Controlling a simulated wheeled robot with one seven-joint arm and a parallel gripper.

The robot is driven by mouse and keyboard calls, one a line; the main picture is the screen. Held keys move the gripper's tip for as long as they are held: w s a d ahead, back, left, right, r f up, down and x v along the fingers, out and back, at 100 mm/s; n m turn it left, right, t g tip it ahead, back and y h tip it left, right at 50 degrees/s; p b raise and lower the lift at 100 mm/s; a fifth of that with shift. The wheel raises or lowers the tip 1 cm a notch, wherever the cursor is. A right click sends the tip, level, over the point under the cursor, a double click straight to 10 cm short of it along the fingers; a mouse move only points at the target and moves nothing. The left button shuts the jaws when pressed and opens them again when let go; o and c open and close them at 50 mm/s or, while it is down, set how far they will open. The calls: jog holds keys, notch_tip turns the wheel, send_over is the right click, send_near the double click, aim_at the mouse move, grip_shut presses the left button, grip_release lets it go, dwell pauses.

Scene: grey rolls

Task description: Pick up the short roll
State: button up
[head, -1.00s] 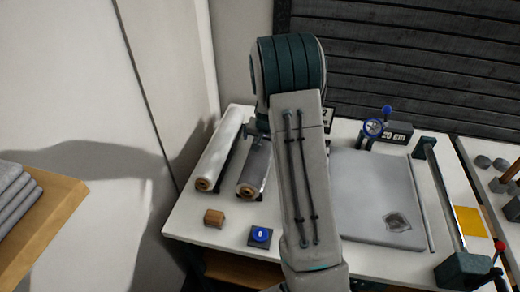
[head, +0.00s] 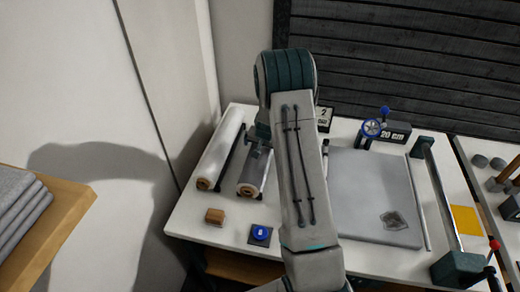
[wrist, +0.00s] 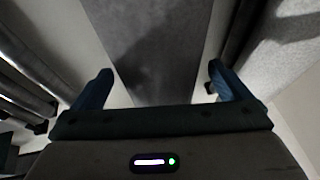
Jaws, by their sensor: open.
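The short roll (head: 254,174), grey with a brown core end, lies on the white table beside a longer, paler roll (head: 221,150) to its left. My gripper (head: 259,148) is over the far part of the short roll, and my arm hides some of it. In the wrist view my gripper (wrist: 160,84) is open, its two blue fingers apart. A grey length of roll (wrist: 160,45) runs between and beyond them, with a gap on each side. I cannot tell how far above it the fingertips are.
A small brown block (head: 214,216) and a blue button on a dark base (head: 261,234) lie in front of the rolls. A grey board (head: 375,195) is to the right. Dark slatted wall (head: 410,65) behind; wooden shelf (head: 60,235) at left.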

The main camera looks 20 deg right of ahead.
jog(key=c, duration=1.4)
jog(key=shift+r, duration=0.15)
